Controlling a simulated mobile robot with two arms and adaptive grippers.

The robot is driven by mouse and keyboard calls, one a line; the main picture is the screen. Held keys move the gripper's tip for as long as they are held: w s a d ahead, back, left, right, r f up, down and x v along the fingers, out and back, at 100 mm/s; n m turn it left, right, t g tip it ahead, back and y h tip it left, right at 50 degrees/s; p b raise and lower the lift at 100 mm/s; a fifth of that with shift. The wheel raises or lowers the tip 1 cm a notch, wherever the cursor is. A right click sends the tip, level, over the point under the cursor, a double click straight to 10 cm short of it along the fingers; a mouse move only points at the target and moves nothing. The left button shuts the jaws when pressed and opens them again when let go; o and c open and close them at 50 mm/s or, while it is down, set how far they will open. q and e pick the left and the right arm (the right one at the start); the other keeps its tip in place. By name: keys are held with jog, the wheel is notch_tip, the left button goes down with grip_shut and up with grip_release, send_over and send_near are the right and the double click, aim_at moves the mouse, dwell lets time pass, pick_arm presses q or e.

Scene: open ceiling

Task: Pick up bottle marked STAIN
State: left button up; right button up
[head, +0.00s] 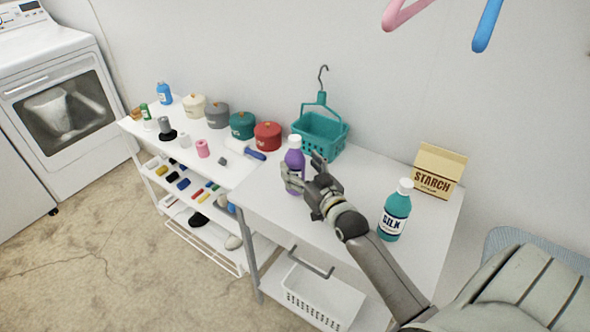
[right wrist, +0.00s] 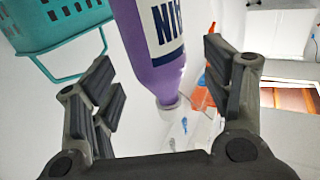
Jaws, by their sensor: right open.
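A purple bottle (head: 295,160) with a white cap stands upright near the left end of the right-hand table. In the right wrist view the bottle (right wrist: 148,35) appears upside down, its white label partly showing with letters that look like the end of STAIN inverted. My right gripper (head: 305,174) is open at the bottle, partly covering it in the head view. In the right wrist view its fingers (right wrist: 160,95) are spread to either side, with the bottle between and beyond them. I see no grip on it. My left gripper is not in view.
A teal basket with a hook (head: 320,135) stands close behind the bottle. A teal SILK bottle (head: 396,212) and a STARCH box (head: 438,172) stand to the right. Lidded pots, including a red one (head: 267,137), line the left table. Hangers (head: 487,25) hang above.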

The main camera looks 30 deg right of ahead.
aim_at(300, 166)
jog(key=w, duration=0.2)
jog(key=shift+w+d, duration=0.1)
jog(key=shift+w, duration=0.2)
jog(key=shift+w+f, duration=0.1)
jog(key=shift+w, duration=0.4)
jog(key=shift+c, duration=0.6)
jog(key=c, duration=0.9)
jog(key=shift+c, duration=1.2)
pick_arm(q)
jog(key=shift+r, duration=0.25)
